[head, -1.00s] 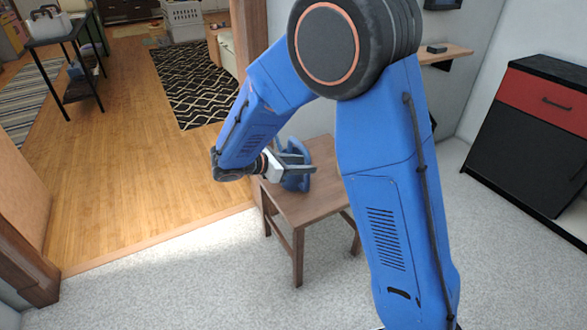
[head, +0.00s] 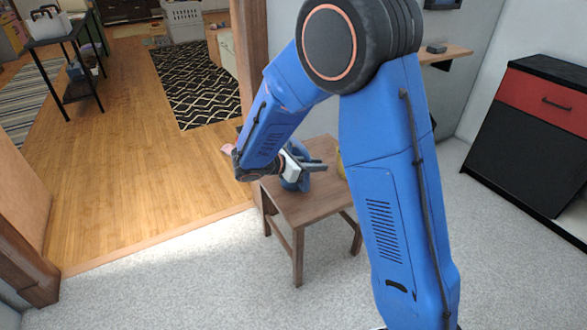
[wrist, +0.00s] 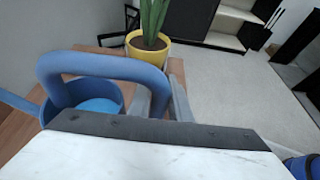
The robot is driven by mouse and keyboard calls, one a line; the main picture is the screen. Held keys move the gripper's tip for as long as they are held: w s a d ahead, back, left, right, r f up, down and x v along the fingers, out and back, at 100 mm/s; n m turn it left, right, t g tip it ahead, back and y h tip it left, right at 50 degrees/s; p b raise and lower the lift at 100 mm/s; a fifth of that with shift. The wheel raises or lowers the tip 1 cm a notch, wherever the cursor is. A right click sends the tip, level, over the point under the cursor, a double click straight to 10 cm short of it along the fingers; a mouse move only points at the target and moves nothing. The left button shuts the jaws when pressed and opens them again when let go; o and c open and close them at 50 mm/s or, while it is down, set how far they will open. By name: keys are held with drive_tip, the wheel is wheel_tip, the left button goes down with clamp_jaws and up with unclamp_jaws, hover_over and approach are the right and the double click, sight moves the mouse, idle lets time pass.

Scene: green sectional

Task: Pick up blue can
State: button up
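The blue can is a watering can (head: 292,181) with a thick looped handle, on the small wooden table in the head view, partly hidden by my gripper. In the wrist view the blue can (wrist: 110,66) fills the left side, its handle arching over its open top. My gripper (head: 314,160) is at the can, above the table. In the wrist view my gripper's fingers (wrist: 163,100) stand on either side of the near right end of the handle. They look apart, with no clear grip on it.
The wooden table (head: 313,207) stands on pale carpet. A plant in a yellow pot (wrist: 148,49) is close beyond the can. A wall is at left in the wrist view. A black and red cabinet (head: 540,125) stands at right.

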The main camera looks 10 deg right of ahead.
clamp_jaws()
drive_tip(key=shift+r, duration=0.15)
wheel_tip(320, 180, up, 10)
idle(0.3)
drive_tip(key=shift+d, duration=0.1)
